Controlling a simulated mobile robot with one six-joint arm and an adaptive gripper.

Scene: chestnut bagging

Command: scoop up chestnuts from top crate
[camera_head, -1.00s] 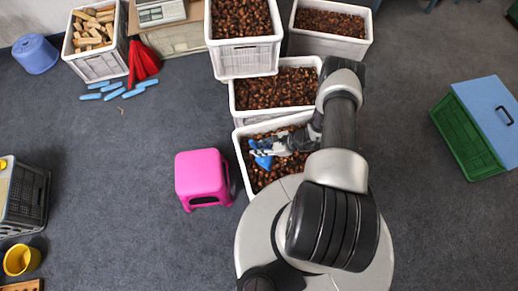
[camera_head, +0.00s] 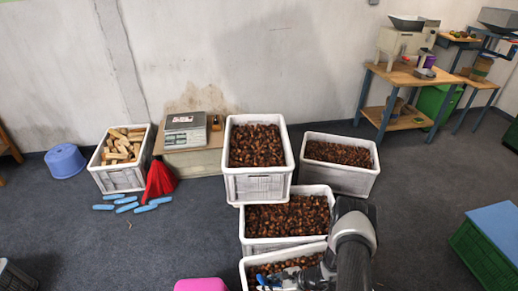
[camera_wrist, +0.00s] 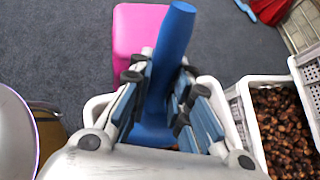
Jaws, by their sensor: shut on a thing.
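My gripper (camera_wrist: 163,95) is shut on a blue scoop (camera_wrist: 174,50), whose handle passes between the fingers in the wrist view. In the head view my gripper (camera_head: 283,279) is low in the picture, at the nearest chestnut crate (camera_head: 250,259), with a bit of blue showing at its tip. The scoop's bowl is mostly hidden, so I cannot tell whether it holds chestnuts. The top crate (camera_head: 258,187) is white, full of brown chestnuts (camera_head: 256,147), and stands higher behind two lower chestnut crates. The middle one (camera_head: 262,246) is partly covered by my arm.
Another chestnut crate (camera_head: 340,176) stands to the right. On the left are a crate of wooden blocks (camera_head: 122,178), a scale (camera_head: 185,133), a red cloth-like thing (camera_head: 159,181) and blue pieces on the floor. A pink stool (camera_head: 200,285) is close to the nearest crate.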

